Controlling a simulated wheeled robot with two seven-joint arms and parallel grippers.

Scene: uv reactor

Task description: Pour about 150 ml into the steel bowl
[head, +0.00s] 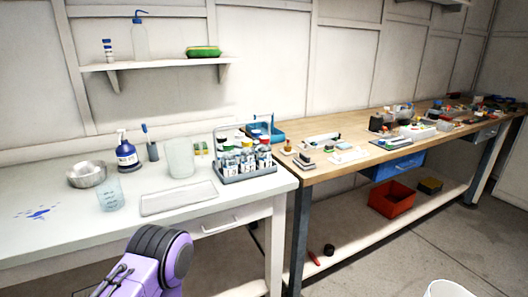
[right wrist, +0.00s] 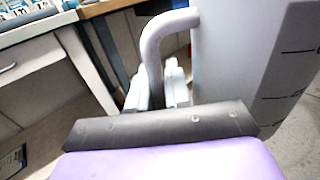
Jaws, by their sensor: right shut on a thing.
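The steel bowl (head: 87,175) stands on the white bench near its left back. A clear beaker with blue marks (head: 110,195) stands just in front of it. My right gripper (right wrist: 160,92) shows in the right wrist view, with its pale fingers shut on the handle of a whitish jug (right wrist: 240,60). Dark graduation marks show on the jug's wall; its rim, base and contents are out of view. My left gripper is not in view.
A translucent container (head: 180,158), a flat white tray (head: 178,198), a blue pump bottle (head: 127,155) and a rack of bottles (head: 246,165) stand on the bench. Blue spots (head: 38,213) mark its left part. A white round-rimmed container (head: 450,289) shows at the bottom right.

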